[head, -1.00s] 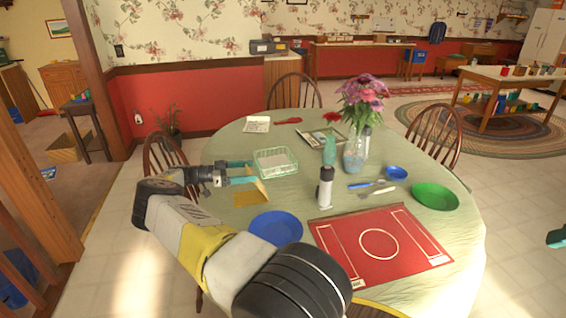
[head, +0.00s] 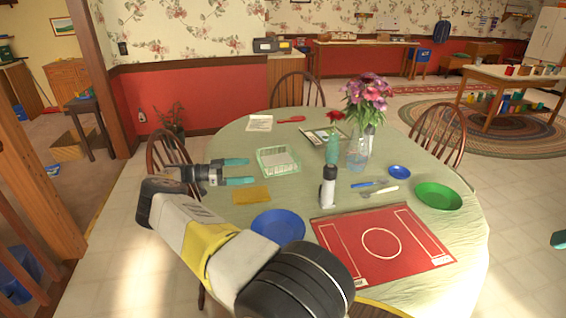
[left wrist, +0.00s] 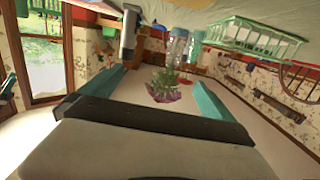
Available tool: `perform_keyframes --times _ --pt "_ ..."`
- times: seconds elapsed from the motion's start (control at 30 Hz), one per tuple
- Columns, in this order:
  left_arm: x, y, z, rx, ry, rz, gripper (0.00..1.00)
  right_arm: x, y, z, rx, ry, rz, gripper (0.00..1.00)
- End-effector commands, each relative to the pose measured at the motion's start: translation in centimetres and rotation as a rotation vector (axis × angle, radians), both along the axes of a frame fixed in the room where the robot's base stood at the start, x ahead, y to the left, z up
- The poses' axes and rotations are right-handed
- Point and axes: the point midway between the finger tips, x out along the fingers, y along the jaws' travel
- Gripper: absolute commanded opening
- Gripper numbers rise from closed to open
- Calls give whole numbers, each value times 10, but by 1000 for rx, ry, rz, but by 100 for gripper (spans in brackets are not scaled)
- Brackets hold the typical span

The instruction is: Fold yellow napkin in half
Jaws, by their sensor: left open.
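The yellow napkin (head: 252,195) lies on the pale green tablecloth, left of the white-and-black cylinder and above the blue plate. It looks flat and small; I cannot tell how its layers lie. My left gripper (head: 248,171) is just above and behind the napkin in the head view, with its teal fingers open and apart from it. In the left wrist view my open fingers (left wrist: 155,88) have nothing between them, and the napkin does not show there. At the right edge of the head view a teal fingertip (head: 558,240) of my right gripper shows.
A green wire basket (head: 278,160) stands just right of my left fingers. A blue plate (head: 279,226), white-and-black cylinder (head: 328,187), red mat (head: 382,246), green plate (head: 438,195) and glass vase (head: 358,154) with flowers are on the table.

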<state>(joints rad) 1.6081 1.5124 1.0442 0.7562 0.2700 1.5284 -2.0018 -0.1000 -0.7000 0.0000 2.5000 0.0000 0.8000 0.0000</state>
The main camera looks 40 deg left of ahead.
Motion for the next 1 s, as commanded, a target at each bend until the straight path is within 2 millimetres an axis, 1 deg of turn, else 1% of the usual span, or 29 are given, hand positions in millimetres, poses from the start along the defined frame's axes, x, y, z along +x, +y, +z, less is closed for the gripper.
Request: perform_keyframes --times 0.03,0.13,0.3,0.4,1.0 --pt "-7 7 0 1 1 4 100 0 0 0 0 0 0 36" --pt "-21 18 2 2 1 4 100 0 0 0 0 0 0 36" --pt "-35 28 2 1 1 1 100 0 0 0 0 0 0 36" --pt "-40 31 3 0 1 0 100 0 0 0 0 0 0 36" --pt "-42 33 4 1 1 -1 100 0 0 0 0 0 0 36"
